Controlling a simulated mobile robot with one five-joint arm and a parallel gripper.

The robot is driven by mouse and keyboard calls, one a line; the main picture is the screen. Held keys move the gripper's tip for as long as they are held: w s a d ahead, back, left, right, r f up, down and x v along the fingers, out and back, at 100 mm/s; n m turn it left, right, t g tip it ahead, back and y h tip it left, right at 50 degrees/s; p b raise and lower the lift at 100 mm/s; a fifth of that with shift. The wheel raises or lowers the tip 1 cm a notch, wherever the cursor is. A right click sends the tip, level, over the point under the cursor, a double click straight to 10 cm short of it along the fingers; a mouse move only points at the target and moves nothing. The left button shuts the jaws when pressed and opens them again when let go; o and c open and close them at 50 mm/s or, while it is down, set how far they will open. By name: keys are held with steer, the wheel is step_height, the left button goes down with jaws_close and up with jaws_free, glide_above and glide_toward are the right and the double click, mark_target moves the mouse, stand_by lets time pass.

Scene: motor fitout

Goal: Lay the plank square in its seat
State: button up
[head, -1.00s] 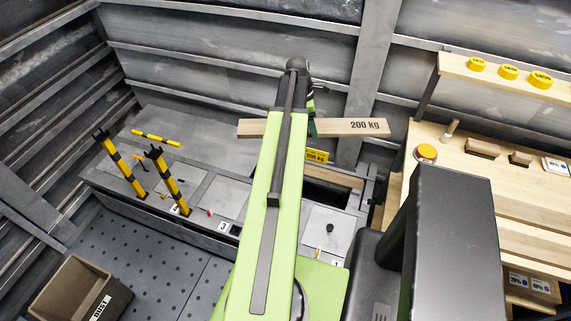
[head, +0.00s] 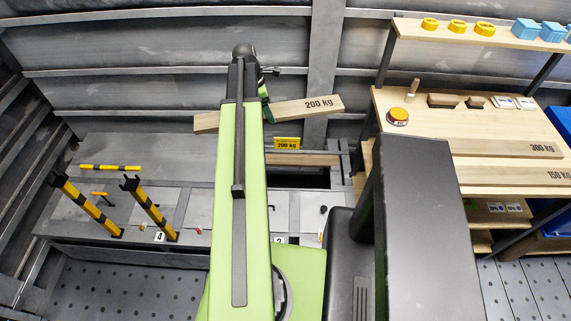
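The plank (head: 310,107), pale wood marked "200 kg", is in the air above the grey bench in the head view. It is tilted in the picture, its right end higher than its left. My gripper (head: 267,108) is at the plank's middle, mostly hidden behind my green arm; it appears shut on the plank. Below the plank, a yellow "200 kg" sign (head: 287,143) stands at a dark slot (head: 312,178) with a wooden strip (head: 310,159) along its far side. This looks like the seat; my arm hides its left part. The plank is apart from it.
The grey bench (head: 130,150) carries two striped posts (head: 86,204) (head: 150,208) and a striped bar (head: 110,168). At right, a wooden workbench (head: 425,110) holds an orange button (head: 398,116), and planks marked "300 kg" (head: 500,149) and "150 kg" (head: 515,174).

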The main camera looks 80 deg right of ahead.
steer(key=s+d+f+m+b, duration=0.1)
steer(key=s+d+f+b, duration=0.1)
steer(key=f+b, duration=1)
steer(key=s+d+f+m+b, duration=0.1)
steer(key=d+f+b, duration=0.1)
steer(key=f+b, duration=1)
steer(key=s+d+f+b, duration=0.2)
steer(key=f+b, duration=1)
steer(key=f, duration=0.2)
steer(key=shift+s+m+y, duration=0.35)
steer(key=shift+m+y, duration=0.05)
steer(key=shift+d, duration=0.1)
step_height(320, 180, down, 5)
steer(key=b, duration=0.5)
steer(key=shift+f+b, duration=1.65)
steer(key=shift+f, duration=0.1)
steer(key=shift+f+b, duration=1.1)
steer(key=shift+b, duration=0.1)
steer(key=shift+f+b, duration=0.6)
